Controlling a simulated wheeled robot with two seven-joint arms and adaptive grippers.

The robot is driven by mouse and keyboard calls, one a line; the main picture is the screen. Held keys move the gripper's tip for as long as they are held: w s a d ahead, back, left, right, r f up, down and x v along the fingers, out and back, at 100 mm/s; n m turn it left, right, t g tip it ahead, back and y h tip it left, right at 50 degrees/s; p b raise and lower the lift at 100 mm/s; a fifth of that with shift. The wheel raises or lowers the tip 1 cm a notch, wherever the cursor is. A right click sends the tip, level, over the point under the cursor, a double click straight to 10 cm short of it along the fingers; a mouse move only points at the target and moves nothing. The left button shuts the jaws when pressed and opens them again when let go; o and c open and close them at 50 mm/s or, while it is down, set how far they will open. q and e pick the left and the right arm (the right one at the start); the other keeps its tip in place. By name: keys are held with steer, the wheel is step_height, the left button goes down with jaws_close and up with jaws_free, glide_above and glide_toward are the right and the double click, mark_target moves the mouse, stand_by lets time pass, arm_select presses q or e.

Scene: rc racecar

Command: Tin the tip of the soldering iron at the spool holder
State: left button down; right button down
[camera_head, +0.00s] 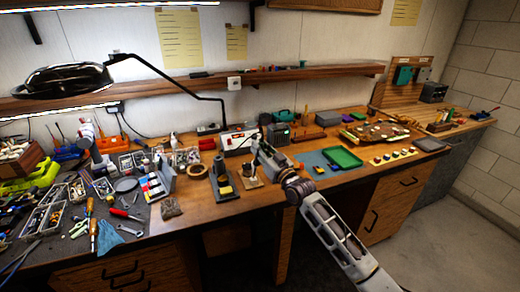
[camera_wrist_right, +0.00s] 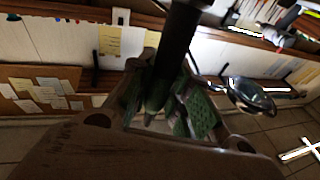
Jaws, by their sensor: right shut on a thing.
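My right gripper (camera_head: 265,152) is above the middle of the workbench, in front of the white soldering station (camera_head: 238,140). In the right wrist view it is shut on a dark, rod-like handle (camera_wrist_right: 178,45), which looks like the soldering iron. A dark stand with a yellow pad (camera_head: 224,182) is to the left of the gripper. A small brownish holder (camera_head: 250,178), perhaps the spool holder, is just below and left of the gripper. Whether the iron touches it cannot be told. My left gripper cannot be made out.
The left bench is crowded with tools, bins and a red-handled screwdriver (camera_head: 125,215). A black lamp (camera_head: 65,78) overhangs it. To the right lie a blue mat (camera_head: 312,160), a green tray (camera_head: 343,158) and several small colored pots. Bare wood shows along the front edge.

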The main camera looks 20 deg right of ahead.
stand_by(0.3)
steer(key=shift+r+p, duration=2.75)
steer(key=shift+r, duration=0.35)
